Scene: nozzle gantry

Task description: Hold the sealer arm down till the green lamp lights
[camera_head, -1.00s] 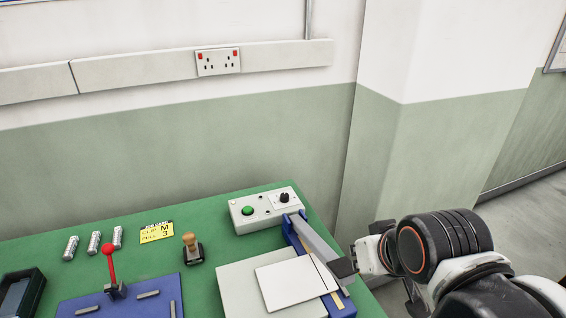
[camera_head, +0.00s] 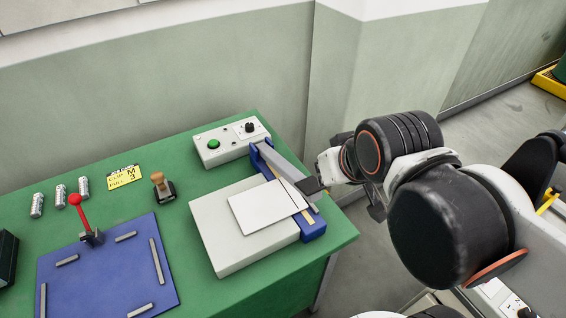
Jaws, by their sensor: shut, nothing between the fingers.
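The sealer (camera_head: 235,262) stands on the green table, a pale flat bed with a blue base along its right side. A white sheet (camera_head: 262,212) lies on it. The grey sealer arm (camera_head: 283,170) runs along the blue base; I cannot tell whether it is fully down. My gripper (camera_head: 311,186) is shut and empty at the arm's outer end, its dark tip over or against it; contact is unclear. The control box (camera_head: 232,141) behind has a green lamp (camera_head: 214,144) and a black knob (camera_head: 250,127). I cannot tell whether the lamp is lit.
The wall is close behind the table. The table's right edge is near the sealer.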

